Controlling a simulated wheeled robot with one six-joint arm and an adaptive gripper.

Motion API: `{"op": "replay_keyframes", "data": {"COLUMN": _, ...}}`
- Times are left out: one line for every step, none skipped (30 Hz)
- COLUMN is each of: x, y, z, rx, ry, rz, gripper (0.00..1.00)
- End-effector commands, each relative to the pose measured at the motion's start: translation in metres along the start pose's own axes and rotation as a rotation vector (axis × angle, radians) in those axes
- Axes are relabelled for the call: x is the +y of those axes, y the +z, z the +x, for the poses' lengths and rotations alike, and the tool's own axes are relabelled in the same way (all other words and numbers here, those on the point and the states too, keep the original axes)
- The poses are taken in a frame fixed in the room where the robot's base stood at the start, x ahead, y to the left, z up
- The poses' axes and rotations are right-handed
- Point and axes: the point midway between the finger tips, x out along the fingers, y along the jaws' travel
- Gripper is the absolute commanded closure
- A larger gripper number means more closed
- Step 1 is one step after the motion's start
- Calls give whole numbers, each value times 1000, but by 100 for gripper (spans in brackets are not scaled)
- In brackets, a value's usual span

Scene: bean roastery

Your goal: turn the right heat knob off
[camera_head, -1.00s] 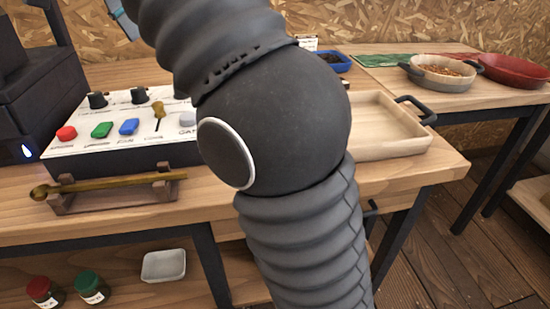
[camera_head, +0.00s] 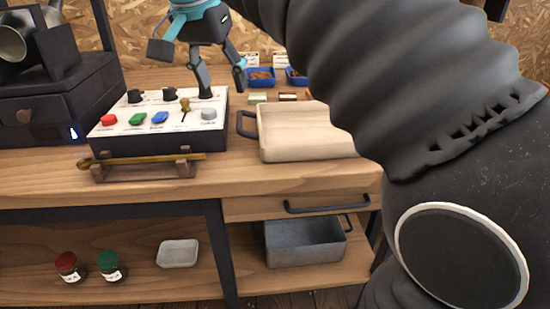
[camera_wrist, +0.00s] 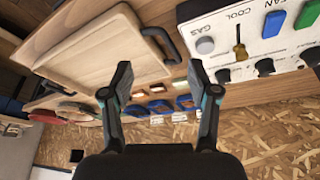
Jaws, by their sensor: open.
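The white control panel (camera_head: 105,131) has a back row of black knobs. The right knob (camera_head: 206,94) is partly covered by one finger of my gripper (camera_head: 222,86) in the head view. The middle knob (camera_head: 170,94) and left knob (camera_head: 134,96) stand beside it. My gripper is open and empty, pointing down over the panel's back right corner. In the wrist view the right knob (camera_wrist: 223,76) lies just outside the right-hand finger of my gripper (camera_wrist: 159,67), not between the fingers. The knob's pointer setting is too small to read.
A toggle lever (camera_head: 184,109) and coloured buttons sit in front of the knobs. Blue dishes (camera_head: 261,77) stand behind.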

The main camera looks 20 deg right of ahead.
Motion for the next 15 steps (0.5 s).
{"op": "replay_keyframes", "data": {"x": 7, "y": 3, "z": 4, "rx": -3, "ry": -7, "rz": -18, "gripper": 40}}
{"op": "replay_keyframes", "data": {"x": 10, "y": 4, "z": 7, "rx": -2, "ry": -14, "rz": -32, "gripper": 40}}
{"op": "replay_keyframes", "data": {"x": 14, "y": 6, "z": 10, "rx": -4, "ry": -20, "rz": -49, "gripper": 40}}
{"op": "replay_keyframes", "data": {"x": 17, "y": 8, "z": 13, "rx": -3, "ry": -27, "rz": -63, "gripper": 40}}
{"op": "replay_keyframes", "data": {"x": 21, "y": 9, "z": 16, "rx": -4, "ry": -31, "rz": -75, "gripper": 40}}
{"op": "replay_keyframes", "data": {"x": 25, "y": 12, "z": 20, "rx": -4, "ry": -39, "rz": -92, "gripper": 40}}
{"op": "replay_keyframes", "data": {"x": 28, "y": 14, "z": 23, "rx": -5, "ry": -45, "rz": -104, "gripper": 40}}
{"op": "replay_keyframes", "data": {"x": 31, "y": 15, "z": 26, "rx": -5, "ry": -50, "rz": -117, "gripper": 40}}
{"op": "replay_keyframes", "data": {"x": 36, "y": 18, "z": 30, "rx": -5, "ry": -57, "rz": -132, "gripper": 40}}
{"op": "replay_keyframes", "data": {"x": 39, "y": 19, "z": 34, "rx": -4, "ry": -63, "rz": -143, "gripper": 40}}
{"op": "replay_keyframes", "data": {"x": 43, "y": 22, "z": 37, "rx": -4, "ry": -68, "rz": -156, "gripper": 40}}
{"op": "replay_keyframes", "data": {"x": 47, "y": 25, "z": 41, "rx": -4, "ry": -76, "rz": -171, "gripper": 40}}
{"op": "replay_keyframes", "data": {"x": 50, "y": 27, "z": 44, "rx": -3, "ry": -81, "rz": -182, "gripper": 40}}
{"op": "replay_keyframes", "data": {"x": 54, "y": 29, "z": 47, "rx": -2, "ry": -87, "rz": -193, "gripper": 40}}
{"op": "replay_keyframes", "data": {"x": 58, "y": 32, "z": 52, "rx": -1, "ry": -93, "rz": -207, "gripper": 40}}
